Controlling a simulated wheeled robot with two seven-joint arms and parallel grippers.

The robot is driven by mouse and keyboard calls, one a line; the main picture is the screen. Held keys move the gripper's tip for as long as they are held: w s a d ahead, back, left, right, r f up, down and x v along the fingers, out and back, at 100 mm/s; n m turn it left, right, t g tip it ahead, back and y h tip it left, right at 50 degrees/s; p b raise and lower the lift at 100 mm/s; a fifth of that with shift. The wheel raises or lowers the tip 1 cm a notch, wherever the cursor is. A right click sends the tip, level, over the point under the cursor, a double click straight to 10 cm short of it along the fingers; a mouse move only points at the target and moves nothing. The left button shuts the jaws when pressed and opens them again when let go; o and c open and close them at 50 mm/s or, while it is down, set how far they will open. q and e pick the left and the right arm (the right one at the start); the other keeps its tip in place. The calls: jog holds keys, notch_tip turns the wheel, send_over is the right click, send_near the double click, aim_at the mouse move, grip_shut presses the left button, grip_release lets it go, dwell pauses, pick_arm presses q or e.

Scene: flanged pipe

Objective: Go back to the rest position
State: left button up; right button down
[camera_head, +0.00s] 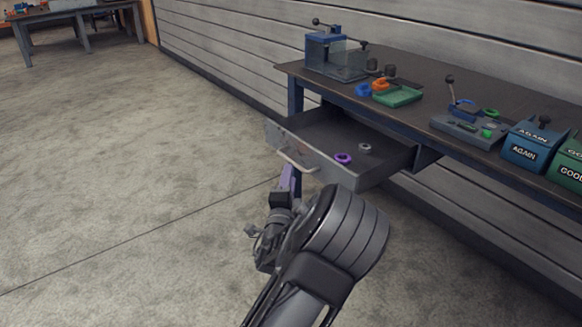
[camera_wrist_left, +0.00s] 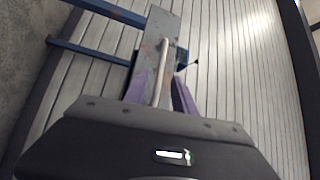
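My left gripper (camera_head: 288,176) has purple fingers and is at the front of a pulled-out grey drawer (camera_head: 328,172). In the left wrist view, the fingers of my left gripper (camera_wrist_left: 160,92) stand apart, one on each side of the pale drawer handle (camera_wrist_left: 163,72), with gaps visible. The handle (camera_head: 296,162) also shows in the head view, just beyond the fingertips. Whether a finger touches it, I cannot tell. My right gripper is not in view.
The drawer holds a purple ring (camera_head: 343,158) and a grey ring (camera_head: 365,148). The workbench (camera_head: 420,108) above carries a vise-like fixture (camera_head: 336,55), a green tray (camera_head: 398,96), a clamp fixture (camera_head: 468,128) and a blue bin (camera_head: 530,150). The floor to the left is clear.

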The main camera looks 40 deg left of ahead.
pick_arm(q)
jog(key=shift+s+d+f, duration=0.1)
jog(key=shift+s+d, duration=0.2)
jog(key=shift+s, duration=0.2)
